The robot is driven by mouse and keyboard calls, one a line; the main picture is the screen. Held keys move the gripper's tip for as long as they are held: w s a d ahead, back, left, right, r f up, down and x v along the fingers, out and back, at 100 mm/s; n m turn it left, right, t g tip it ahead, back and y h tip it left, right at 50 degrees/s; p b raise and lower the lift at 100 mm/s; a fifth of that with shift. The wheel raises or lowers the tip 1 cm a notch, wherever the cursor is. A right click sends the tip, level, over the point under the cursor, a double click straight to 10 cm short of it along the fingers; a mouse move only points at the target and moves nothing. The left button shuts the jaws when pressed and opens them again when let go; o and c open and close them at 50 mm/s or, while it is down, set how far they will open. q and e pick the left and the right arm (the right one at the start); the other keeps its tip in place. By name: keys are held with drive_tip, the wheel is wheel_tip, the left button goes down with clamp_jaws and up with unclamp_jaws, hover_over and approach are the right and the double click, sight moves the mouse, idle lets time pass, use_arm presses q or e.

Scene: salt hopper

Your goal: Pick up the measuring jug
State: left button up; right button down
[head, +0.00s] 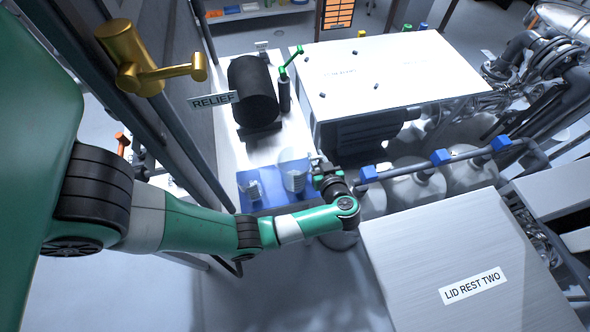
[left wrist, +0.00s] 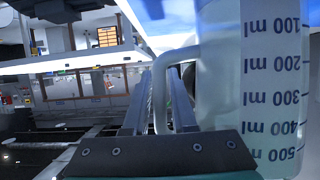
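The measuring jug (head: 293,172) is a clear, pale vessel on the blue mat or tray (head: 262,205) in the head view. In the left wrist view the jug (left wrist: 268,90) fills the right side, its ml marks reading upside down. Its pale handle (left wrist: 160,95) is at my left gripper's fingers. My left gripper (head: 322,166) is at the jug's right side in the head view. The finger pads are partly hidden by the handle, so I cannot tell whether they grip it. My right gripper is not in view.
A small whitish item (head: 252,188) is left of the jug on the blue area. A black drum (head: 253,90) stands behind on the white bench. A steel lid rest (head: 470,250) is at right front, and pale rounded vessels (head: 415,188) with blue-fitted pipework are to the right.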

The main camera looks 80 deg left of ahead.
use_arm(q)
clamp_jaws()
